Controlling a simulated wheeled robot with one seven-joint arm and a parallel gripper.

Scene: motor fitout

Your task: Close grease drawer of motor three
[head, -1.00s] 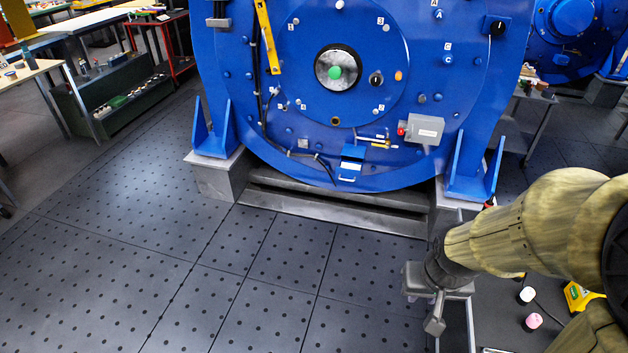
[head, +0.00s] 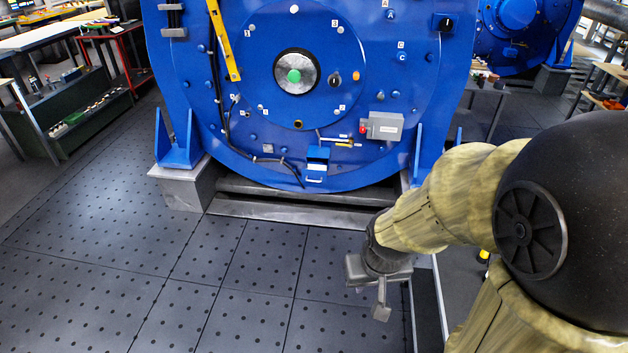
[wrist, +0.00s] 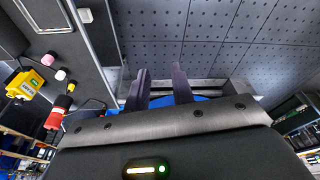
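The motor (head: 237,130) is a big blue round machine in the head view. A small blue drawer (head: 317,167) with a pale handle sits low on its face and seems to stick out. I take it for the grease drawer, though I cannot read a label. My gripper (head: 381,303) hangs low in front of the motor, to the right of and nearer than the drawer, touching nothing visible. In the wrist view, my gripper (wrist: 161,72) has two dark fingers apart with nothing between them. A strip of blue (wrist: 165,102) shows behind the fingers; the drawer cannot be made out there.
A grey box (head: 385,126) with a red button is right of the drawer. A grey step (head: 290,212) runs under the motor. Perforated floor (head: 130,250) is clear at left and front. Yellow equipment (wrist: 25,84) and a red-and-white item (wrist: 57,112) show in the wrist view. Workbenches stand at far left.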

